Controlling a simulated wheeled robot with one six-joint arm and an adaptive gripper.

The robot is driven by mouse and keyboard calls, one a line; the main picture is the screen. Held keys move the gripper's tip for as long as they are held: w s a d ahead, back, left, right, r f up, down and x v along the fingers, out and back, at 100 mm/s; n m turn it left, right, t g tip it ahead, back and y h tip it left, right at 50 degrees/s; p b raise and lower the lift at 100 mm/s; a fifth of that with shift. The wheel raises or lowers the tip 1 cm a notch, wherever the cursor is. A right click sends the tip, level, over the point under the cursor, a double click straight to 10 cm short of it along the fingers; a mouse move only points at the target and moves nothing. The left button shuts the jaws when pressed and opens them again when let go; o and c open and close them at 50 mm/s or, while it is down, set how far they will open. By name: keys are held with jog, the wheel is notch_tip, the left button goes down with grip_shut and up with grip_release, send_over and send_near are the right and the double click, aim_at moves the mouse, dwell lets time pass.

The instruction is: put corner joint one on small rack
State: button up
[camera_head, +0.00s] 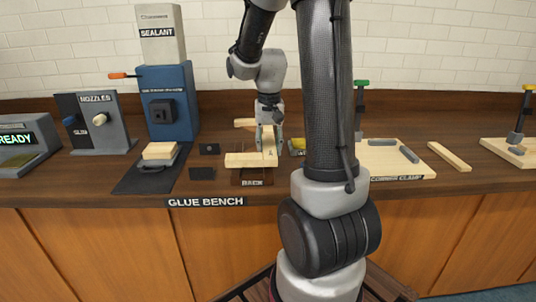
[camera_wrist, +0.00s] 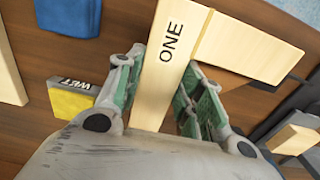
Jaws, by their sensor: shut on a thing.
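Corner joint one is an L-shaped piece of pale wood (camera_head: 243,160), with "ONE" printed on one leg in the wrist view (camera_wrist: 168,62). Its other leg runs off to the right there (camera_wrist: 245,48). My gripper (camera_head: 268,146) is shut on the "ONE" leg, with green-padded fingers on both sides of it in the wrist view (camera_wrist: 155,95). The small rack (camera_head: 253,177) is a dark brown piece labelled "RACK" at the bench's front edge. The joint is over the rack and hides most of it. I cannot tell whether they touch.
A yellow block marked "WET" (camera_wrist: 72,100) lies beside the gripper. Two small black blocks (camera_head: 202,173) stand left of the rack. A dark mat (camera_head: 140,182) with a wood-topped tool is farther left. A corner clamp board (camera_head: 395,160) is to the right, partly behind my arm.

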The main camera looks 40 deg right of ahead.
jog(key=shift+f, duration=1.45)
jog(key=o, duration=1.2)
jog(key=shift+f, duration=0.1)
jog(key=shift+c, duration=0.2)
notch_tip(320, 180, up, 13)
jog(key=s+a+r+n+t, duration=0.1)
jog(key=s+a+n+t, duration=0.1)
jog(key=s, duration=0.6)
jog(key=s+a+r+n+t, duration=0.1)
jog(key=s+a+n+t, duration=0.1)
jog(key=s+a+n, duration=0.2)
jog(key=s+a, duration=0.3)
jog(key=s, duration=0.1)
jog(key=shift+s+a+r+n, duration=0.25)
jog(key=shift+r+n, duration=0.1)
jog(key=shift+n, duration=0.05)
